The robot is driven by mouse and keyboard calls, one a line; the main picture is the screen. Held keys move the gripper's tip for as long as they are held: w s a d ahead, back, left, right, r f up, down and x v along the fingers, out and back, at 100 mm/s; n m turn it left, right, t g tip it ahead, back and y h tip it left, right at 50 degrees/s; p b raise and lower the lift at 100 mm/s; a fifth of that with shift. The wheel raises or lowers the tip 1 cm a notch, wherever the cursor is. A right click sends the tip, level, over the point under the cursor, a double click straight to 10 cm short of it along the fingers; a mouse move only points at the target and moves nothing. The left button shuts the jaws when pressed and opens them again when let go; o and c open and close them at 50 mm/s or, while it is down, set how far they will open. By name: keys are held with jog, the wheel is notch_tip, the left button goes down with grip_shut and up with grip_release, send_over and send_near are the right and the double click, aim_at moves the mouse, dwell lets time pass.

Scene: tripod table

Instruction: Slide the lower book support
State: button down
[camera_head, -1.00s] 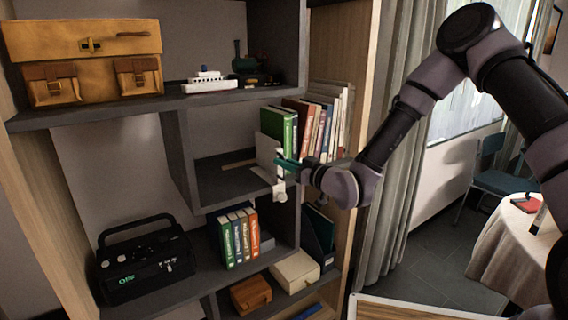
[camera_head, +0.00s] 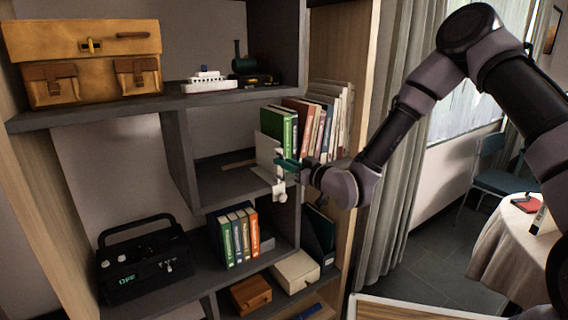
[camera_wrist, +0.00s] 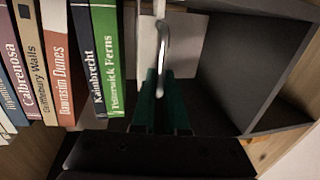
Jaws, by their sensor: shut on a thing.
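A white book support (camera_head: 268,152) stands upright in the middle compartment, at the left end of a row of books (camera_head: 309,122). A pale fitting hangs from its front at the shelf edge. My gripper (camera_head: 287,164) is at the support's front. In the wrist view, the green fingers of my gripper (camera_wrist: 161,98) are shut on the support's pale looped front part, with the white plate (camera_wrist: 185,40) behind. The green book beside the support shows in the wrist view (camera_wrist: 107,58). The exact finger contact is partly hidden.
A strip lies on the middle shelf floor (camera_head: 205,185), left of the support, with free room there. A toy ship (camera_head: 210,82) and satchel (camera_head: 84,62) sit above.

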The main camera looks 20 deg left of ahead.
jog(key=s+a, duration=0.9)
jog(key=s, duration=0.1)
jog(key=shift+s, duration=0.4)
jog(key=shift+a, duration=0.1)
jog(key=c, duration=1.2)
grip_release()
jog(key=v, duration=1.1)
jog(key=shift+w, duration=0.15)
